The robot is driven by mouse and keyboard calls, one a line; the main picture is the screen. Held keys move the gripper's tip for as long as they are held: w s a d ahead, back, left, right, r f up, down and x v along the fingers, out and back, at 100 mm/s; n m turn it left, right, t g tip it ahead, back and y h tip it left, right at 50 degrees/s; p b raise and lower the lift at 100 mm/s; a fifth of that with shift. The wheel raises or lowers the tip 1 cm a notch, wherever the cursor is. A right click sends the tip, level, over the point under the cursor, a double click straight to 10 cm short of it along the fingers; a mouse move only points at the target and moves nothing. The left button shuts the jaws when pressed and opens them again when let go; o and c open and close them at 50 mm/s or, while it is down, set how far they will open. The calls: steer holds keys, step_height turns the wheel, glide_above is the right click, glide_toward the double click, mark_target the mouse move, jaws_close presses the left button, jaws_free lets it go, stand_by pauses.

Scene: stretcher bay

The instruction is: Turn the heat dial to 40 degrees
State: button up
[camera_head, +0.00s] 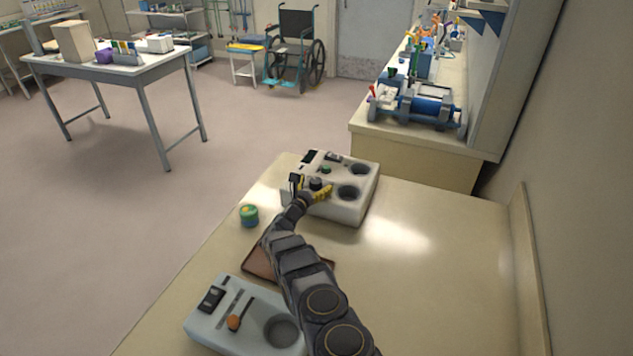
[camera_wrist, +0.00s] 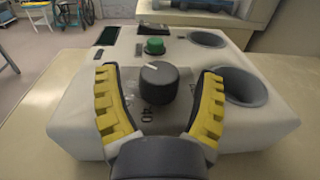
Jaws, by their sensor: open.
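The heat dial (camera_wrist: 159,84) is a dark round knob on top of a white heater unit (camera_wrist: 75,118). Its white pointer mark faces the upper left in the wrist view. A "40" label (camera_wrist: 148,114) shows upside down on the near side of the dial. My gripper (camera_wrist: 160,73) is open, with one yellow-padded finger on each side of the dial and a visible gap to it. In the head view, the heater unit (camera_head: 349,208) stands on the counter, with my gripper (camera_head: 313,191) at its near left side.
A green button (camera_wrist: 155,46) and two round wells (camera_wrist: 240,87) are on the unit. A green-lidded jar (camera_head: 249,215), a brown tray (camera_head: 258,262) and a pale blue unit (camera_head: 205,326) are nearby. The counter's right side (camera_head: 430,270) is clear.

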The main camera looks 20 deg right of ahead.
steer(key=shift+w+d+r, duration=0.1)
steer(key=shift+w+d, duration=0.2)
steer(key=shift+d, duration=0.1)
steer(key=c, duration=1.1)
steer(key=shift+c, duration=0.2)
steer(key=shift+d, duration=0.1)
steer(key=n+t+y, duration=0.2)
steer(key=shift+d+y, duration=0.15)
steer(key=shift+y, duration=0.15)
steer(key=shift+a+n+t+y, duration=0.15)
steer(key=shift+n+t+y, duration=0.5)
steer(key=shift+y, duration=0.15)
steer(key=shift+a+n+t+y, duration=0.15)
steer(key=shift+n+t+y, duration=0.45)
steer(key=shift+y, duration=0.2)
